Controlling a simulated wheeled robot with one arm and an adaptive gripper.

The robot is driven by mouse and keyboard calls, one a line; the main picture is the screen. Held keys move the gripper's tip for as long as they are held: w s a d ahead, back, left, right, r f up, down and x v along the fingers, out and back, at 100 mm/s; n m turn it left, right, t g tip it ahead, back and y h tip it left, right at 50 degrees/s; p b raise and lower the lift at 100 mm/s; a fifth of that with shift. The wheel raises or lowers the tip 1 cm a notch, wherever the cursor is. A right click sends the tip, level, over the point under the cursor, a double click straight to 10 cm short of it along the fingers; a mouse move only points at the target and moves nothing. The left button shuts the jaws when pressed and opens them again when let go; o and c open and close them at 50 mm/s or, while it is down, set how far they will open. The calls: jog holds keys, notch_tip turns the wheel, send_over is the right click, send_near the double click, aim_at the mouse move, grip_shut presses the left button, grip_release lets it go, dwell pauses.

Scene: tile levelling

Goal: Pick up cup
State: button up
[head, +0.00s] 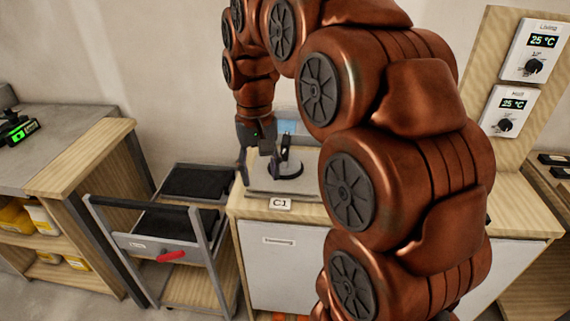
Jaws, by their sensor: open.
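A dark, round-based object with an upright black part (287,168), which looks like a suction cup, stands on a grey plate (258,187) on the wooden counter labelled C1. My gripper (259,163) points down just left of it, with its fingers apart and nothing seen between them. One finger overlaps the cup's left side in the picture; I cannot tell whether they touch. My arm covers the counter to the right of the cup.
A grey cart (165,246) with black trays and a red handle stands left of the counter. A workbench (70,150) with yellow bins below is at far left. Two thermostats (541,50) reading 25 °C hang on a wooden panel at right.

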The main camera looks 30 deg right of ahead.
jog(key=w+d+m+b, duration=0.1)
jog(key=w+d+m, duration=0.1)
jog(key=w+d, duration=0.65)
jog(key=m+b, duration=0.1)
jog(key=m, duration=0.2)
send_over(285, 139)
jog(key=shift+s+d+f+t, duration=0.1)
jog(key=shift+s+f+t, duration=0.25)
jog(key=shift+t, duration=0.05)
jog(key=shift+f, duration=1.2)
jog(key=shift+w+f+p, duration=0.2)
jog(key=shift+f+p, duration=0.8)
jog(key=shift+f, duration=1.65)
jog(key=shift+c, duration=0.4)
grip_shut()
